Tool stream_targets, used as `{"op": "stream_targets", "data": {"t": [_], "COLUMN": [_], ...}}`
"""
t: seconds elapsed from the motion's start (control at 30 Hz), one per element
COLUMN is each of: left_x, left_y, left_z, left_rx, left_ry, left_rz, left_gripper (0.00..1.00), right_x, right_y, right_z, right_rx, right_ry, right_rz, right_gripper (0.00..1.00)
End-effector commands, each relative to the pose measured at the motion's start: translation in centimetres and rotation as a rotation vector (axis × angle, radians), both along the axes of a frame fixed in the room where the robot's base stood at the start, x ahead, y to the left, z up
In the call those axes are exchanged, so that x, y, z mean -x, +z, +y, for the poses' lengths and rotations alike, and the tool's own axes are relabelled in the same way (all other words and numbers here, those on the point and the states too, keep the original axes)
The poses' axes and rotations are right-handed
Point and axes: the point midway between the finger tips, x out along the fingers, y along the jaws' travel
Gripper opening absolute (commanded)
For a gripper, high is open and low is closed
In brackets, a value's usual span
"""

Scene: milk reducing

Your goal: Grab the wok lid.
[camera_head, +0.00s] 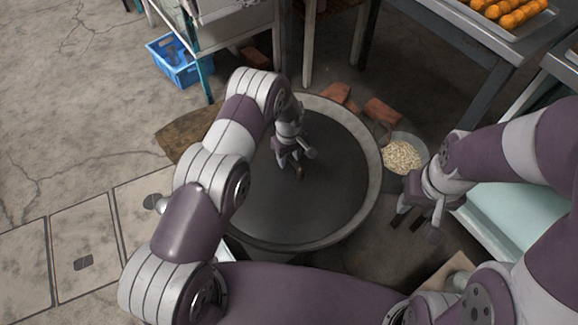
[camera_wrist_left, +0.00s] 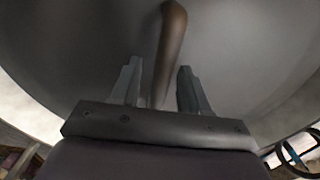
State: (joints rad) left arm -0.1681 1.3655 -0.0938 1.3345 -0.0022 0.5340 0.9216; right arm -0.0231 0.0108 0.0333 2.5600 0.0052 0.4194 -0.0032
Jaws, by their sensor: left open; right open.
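The wok lid (camera_head: 320,205) is a large, dark grey round disc with a paler rim around it, in the middle of the head view. Its brown handle (camera_wrist_left: 170,50) rises between the two fingers of my left gripper (camera_wrist_left: 158,88) in the left wrist view. In the head view my left gripper (camera_head: 290,168) hangs over the lid's middle, with its fingers open around the handle. My left arm hides the lid's left part. My right gripper (camera_head: 408,222) is open and empty, right of the lid.
A bowl of pale pieces (camera_head: 402,157) stands right of the lid. Reddish bricks (camera_head: 382,111) lie behind it. A blue crate (camera_head: 176,62) is at the back left. A tray of orange food (camera_head: 520,30) is on a table at the back right. Floor on the left is clear.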

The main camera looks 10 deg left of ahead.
Motion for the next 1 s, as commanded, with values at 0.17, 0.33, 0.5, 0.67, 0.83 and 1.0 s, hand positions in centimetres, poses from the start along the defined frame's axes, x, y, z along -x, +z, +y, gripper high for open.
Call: {"op": "stream_targets", "data": {"t": [0.17, 0.33, 0.5, 0.67, 0.83, 1.0], "left_x": [-0.01, 0.0, 0.0, 0.01, 0.01, 0.02], "left_y": [-0.09, -0.08, -0.08, -0.08, -0.09, -0.09], "left_z": [0.0, 0.0, 0.0, 0.01, 0.0, 0.01], "left_rx": [0.0, 0.0, 0.0, 0.0, 0.0, 0.0], "left_ry": [0.0, 0.0, 0.0, 0.0, 0.0, 0.0], "left_rz": [0.0, 0.0, 0.0, 0.0, 0.0, 0.0], "left_gripper": [0.45, 0.39, 0.0, 0.0, 0.0, 0.0], "right_x": [0.0, 0.0, 0.0, 0.01, 0.0, 0.01], "right_y": [-0.14, -0.12, -0.12, -0.12, -0.12, -0.12], "right_z": [0.0, 0.0, 0.0, 0.0, 0.0, 0.0], "right_rx": [0.0, 0.0, 0.0, 0.0, 0.0, 0.0], "right_ry": [0.0, 0.0, 0.0, 0.0, 0.0, 0.0], "right_rz": [0.0, 0.0, 0.0, 0.0, 0.0, 0.0], "right_gripper": [0.43, 0.43, 0.43, 0.43, 0.43, 0.43]}}
